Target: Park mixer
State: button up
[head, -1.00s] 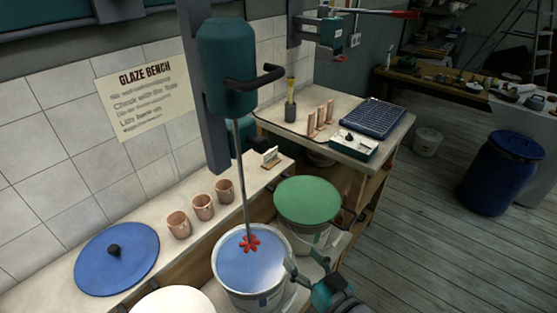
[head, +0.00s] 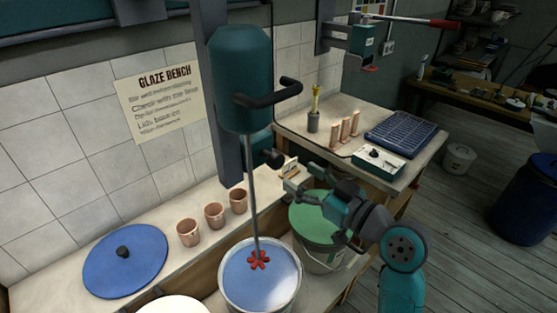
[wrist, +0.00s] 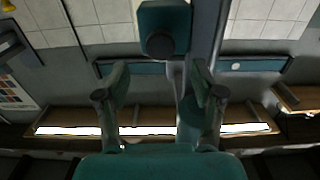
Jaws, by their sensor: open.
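The mixer has a teal motor body (head: 241,80) with a black handle (head: 270,101), mounted on a dark upright column. Its thin shaft (head: 252,190) runs down to a red impeller (head: 258,260), which shows whole over the blue glaze in a white bucket (head: 292,297); I cannot tell its height above the surface. A black knob (head: 273,158) sits low on the column. My gripper (head: 288,178) is open and empty, just right of and below the knob. In the wrist view, a teal block with a black round knob (wrist: 160,43) lies ahead, between and beyond my open fingers (wrist: 160,75).
A green-lidded bucket (head: 312,212) stands below my arm. Copper-coloured cups (head: 214,216) and a blue lid (head: 125,262) lie on the bench at left. A small card stand (head: 289,166) is close to my gripper. A side table (head: 430,143) holds a blue rack.

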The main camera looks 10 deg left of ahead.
aim_at(280, 164)
jog(key=x, duration=0.8)
jog(key=shift+w+a, duration=0.15)
jog(key=shift+a, duration=0.05)
grip_shut()
